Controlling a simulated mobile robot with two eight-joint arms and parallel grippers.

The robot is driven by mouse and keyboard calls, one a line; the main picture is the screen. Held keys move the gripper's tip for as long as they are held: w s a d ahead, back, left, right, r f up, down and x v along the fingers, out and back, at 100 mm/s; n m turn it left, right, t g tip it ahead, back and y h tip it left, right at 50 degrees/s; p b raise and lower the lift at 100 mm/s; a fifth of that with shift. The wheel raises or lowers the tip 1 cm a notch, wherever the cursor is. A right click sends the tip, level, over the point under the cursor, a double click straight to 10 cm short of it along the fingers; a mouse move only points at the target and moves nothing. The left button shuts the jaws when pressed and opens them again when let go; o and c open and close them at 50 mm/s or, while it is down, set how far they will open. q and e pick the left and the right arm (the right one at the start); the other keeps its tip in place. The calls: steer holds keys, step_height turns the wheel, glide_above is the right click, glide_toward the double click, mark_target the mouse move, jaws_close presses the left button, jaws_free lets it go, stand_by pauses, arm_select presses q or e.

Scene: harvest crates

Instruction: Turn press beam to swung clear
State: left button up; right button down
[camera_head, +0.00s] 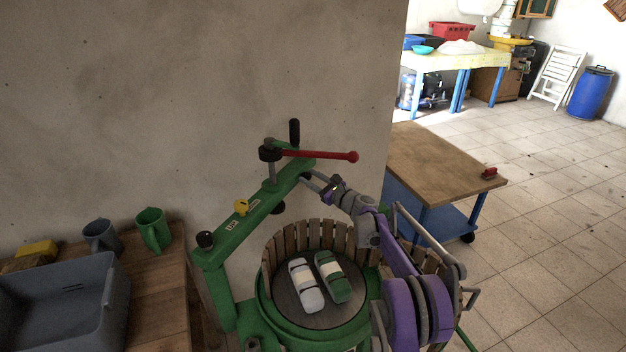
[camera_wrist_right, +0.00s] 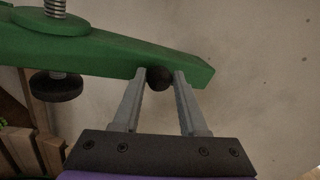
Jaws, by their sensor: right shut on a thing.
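The green press beam (camera_head: 245,215) runs from its pivot post at the left up to the right, along the wall. In the head view it passes behind the slatted basket (camera_head: 305,236). A threaded screw with a red handle (camera_head: 320,154) stands through the beam. The right gripper (camera_head: 312,180) is at the beam's far end. In the right wrist view its two fingers (camera_wrist_right: 159,82) are on either side of a dark round knob (camera_wrist_right: 158,78) at the beam's tip, shut on it. The left gripper is not in view.
A wooden-topped cart (camera_head: 440,160) stands to the right. At left, a bench holds a grey crate (camera_head: 118,290) and two mugs (camera_head: 152,230). Tiled floor is open at right.

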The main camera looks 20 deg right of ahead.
steer(key=shift+d+r, duration=0.25)
steer(key=shift+d, duration=0.35)
steer(key=c, duration=0.7)
jaws_free()
steer(key=shift+f, duration=0.1)
steer(key=shift+o, duration=1)
steer(key=shift+w+d, duration=0.1)
steer(key=shift+f, duration=0.1)
steer(key=shift+a, duration=0.25)
steer(key=v, duration=1.1)
steer(key=shift+b, duration=0.4)
steer(key=shift+a, duration=0.1)
